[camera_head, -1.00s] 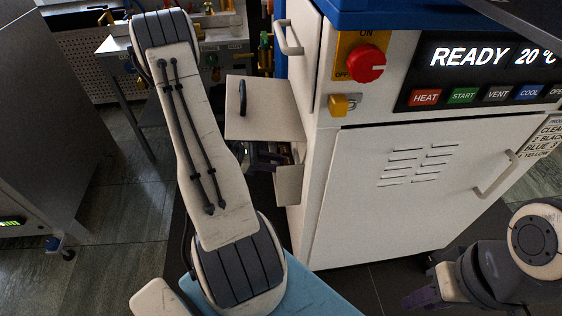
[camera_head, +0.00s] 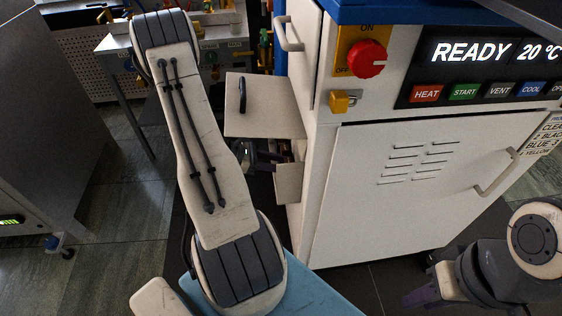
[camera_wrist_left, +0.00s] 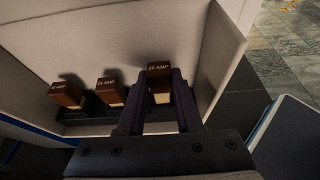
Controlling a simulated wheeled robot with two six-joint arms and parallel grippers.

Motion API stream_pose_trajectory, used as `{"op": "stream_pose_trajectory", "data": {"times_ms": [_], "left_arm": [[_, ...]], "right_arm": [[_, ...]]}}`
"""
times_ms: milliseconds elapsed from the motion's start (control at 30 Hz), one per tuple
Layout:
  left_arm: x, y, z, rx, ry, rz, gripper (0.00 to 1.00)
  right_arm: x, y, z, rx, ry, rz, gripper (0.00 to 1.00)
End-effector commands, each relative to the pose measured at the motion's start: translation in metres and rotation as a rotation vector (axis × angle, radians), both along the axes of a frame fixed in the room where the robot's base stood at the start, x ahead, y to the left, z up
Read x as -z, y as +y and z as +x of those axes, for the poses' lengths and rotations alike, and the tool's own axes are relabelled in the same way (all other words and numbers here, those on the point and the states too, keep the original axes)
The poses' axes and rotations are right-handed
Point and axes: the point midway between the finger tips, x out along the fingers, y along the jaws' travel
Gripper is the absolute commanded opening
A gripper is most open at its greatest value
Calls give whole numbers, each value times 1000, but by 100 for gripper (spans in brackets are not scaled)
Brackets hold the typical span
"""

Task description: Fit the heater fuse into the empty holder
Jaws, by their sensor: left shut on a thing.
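In the left wrist view, my left gripper (camera_wrist_left: 160,98) is shut on a brown fuse (camera_wrist_left: 158,72) with a pale lower part and a label that seems to read 25 AMP. Two similar brown fuses, one in the middle (camera_wrist_left: 108,84) and one at the left (camera_wrist_left: 66,94), stand in the same row above a dark holder strip (camera_wrist_left: 82,122). The fingers hide the holder under the held fuse, so I cannot tell whether it is seated. In the head view, my left gripper (camera_head: 264,155) is at the press's open side. My right gripper (camera_head: 424,297) is low at the right; its fingertips are unclear.
The white press cabinet (camera_head: 400,215) has an open flap (camera_head: 262,108) above my left gripper and a smaller panel (camera_head: 288,184) below it. In the wrist view, a pale side wall (camera_wrist_left: 220,55) stands close right of the held fuse. A red knob (camera_head: 366,59) and READY display are above.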

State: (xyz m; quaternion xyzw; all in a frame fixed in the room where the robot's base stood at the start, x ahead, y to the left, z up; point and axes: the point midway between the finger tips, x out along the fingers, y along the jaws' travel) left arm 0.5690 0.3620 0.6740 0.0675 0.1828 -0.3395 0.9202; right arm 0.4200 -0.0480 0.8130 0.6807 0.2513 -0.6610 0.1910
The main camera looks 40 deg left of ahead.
Motion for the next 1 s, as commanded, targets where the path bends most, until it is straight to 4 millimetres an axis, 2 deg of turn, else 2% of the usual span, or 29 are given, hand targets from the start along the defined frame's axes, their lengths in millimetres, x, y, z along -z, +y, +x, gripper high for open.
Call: {"op": "stream_pose_trajectory", "data": {"times_ms": [1000], "left_arm": [[19,0,0,0,1,-1,0]], "right_arm": [[12,0,0,0,0,0,30]]}}
